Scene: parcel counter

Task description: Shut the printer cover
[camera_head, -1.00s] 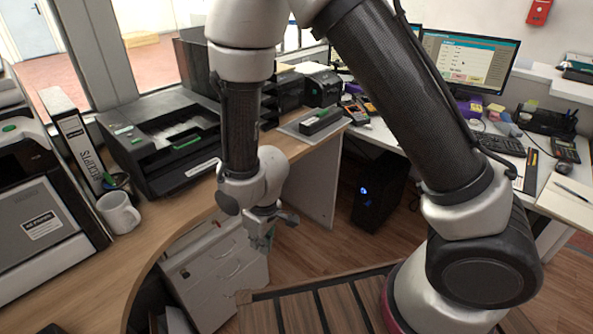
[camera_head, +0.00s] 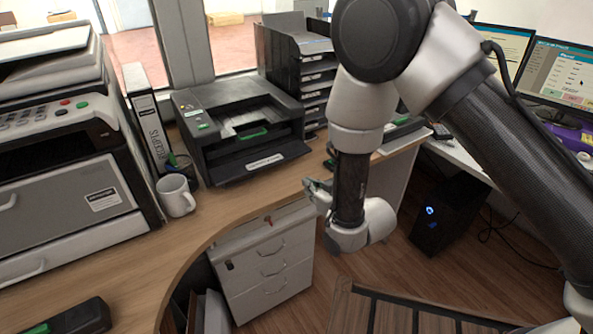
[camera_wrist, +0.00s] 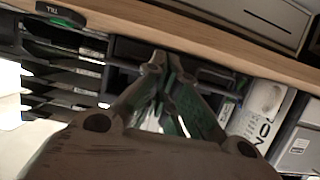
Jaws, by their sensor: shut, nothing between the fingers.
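A black printer (camera_head: 240,135) stands on the wooden counter in the head view, left of my arm. Its top has a recessed opening with a pale inside and a green strip; I cannot tell clearly which part is its cover or how it stands. A larger grey-white copier (camera_head: 65,150) stands at the left, with its upper lid part partly cut off by the frame. My gripper (camera_head: 317,192) is in front of the counter edge, right of and below the black printer, apart from it. In the wrist view my gripper (camera_wrist: 160,62) is shut and empty, its fingertips together.
A white mug (camera_head: 176,195) and a receipts binder (camera_head: 148,120) stand between the two machines. A black tray stack (camera_head: 295,65) is behind the printer. White drawers (camera_head: 265,265) stand below the counter. A black box marked TILL (camera_wrist: 60,14) lies near the counter edge.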

